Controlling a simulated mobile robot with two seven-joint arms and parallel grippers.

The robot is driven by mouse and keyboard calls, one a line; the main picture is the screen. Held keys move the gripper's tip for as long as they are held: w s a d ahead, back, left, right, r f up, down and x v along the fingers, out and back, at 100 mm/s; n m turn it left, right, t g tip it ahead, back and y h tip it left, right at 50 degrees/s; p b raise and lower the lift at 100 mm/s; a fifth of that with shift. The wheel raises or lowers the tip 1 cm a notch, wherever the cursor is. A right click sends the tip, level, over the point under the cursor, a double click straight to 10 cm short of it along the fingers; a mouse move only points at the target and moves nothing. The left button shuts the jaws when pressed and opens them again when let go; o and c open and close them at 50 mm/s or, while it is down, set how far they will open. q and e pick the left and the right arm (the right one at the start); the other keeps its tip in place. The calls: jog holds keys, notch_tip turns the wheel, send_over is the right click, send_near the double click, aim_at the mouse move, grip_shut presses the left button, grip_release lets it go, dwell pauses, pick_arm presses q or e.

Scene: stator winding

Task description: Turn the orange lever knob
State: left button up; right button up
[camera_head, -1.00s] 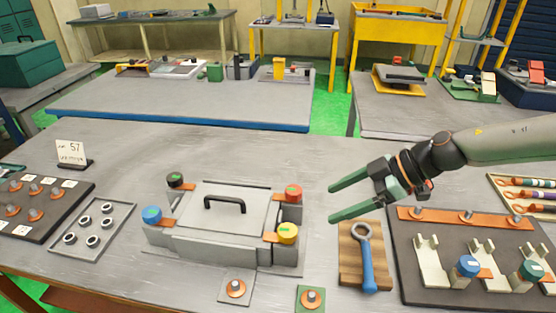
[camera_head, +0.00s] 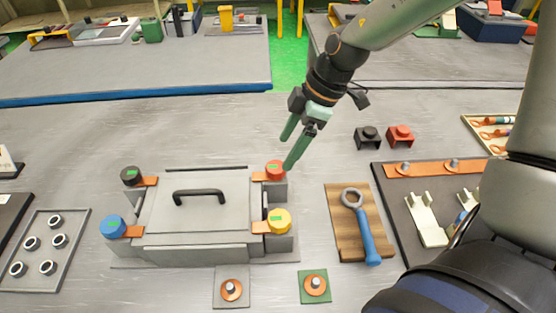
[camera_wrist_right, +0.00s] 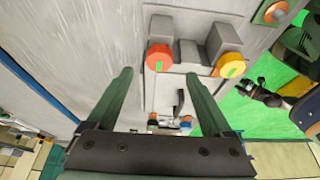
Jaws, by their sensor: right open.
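A grey box-like fixture (camera_head: 160,217) with a black handle stands in the middle of the table. Round knobs sit on orange levers at its corners: black (camera_head: 131,175), blue (camera_head: 113,226), orange-red (camera_head: 273,169) and yellow (camera_head: 279,220). My right gripper (camera_head: 287,153) is open and empty, pointing down at the back right corner, close to the orange-red knob; contact cannot be told. In the right wrist view the orange-red knob (camera_wrist_right: 158,58) lies ahead between the open fingers (camera_wrist_right: 158,77), with the yellow knob (camera_wrist_right: 230,65) to the right. My left gripper is not in view.
A wooden board (camera_head: 335,222) with a blue-handled ring wrench (camera_head: 365,230) lies right of the fixture. Small black (camera_head: 367,138) and red (camera_head: 400,136) blocks stand behind it. A ring tray (camera_head: 62,218) is at left. Two small plates with studs lie in front.

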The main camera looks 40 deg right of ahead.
aim_at(276, 166)
jog(key=shift+x, duration=2.8)
jog(key=shift+w, duration=0.1)
jog(key=shift+c, duration=0.4)
grip_shut()
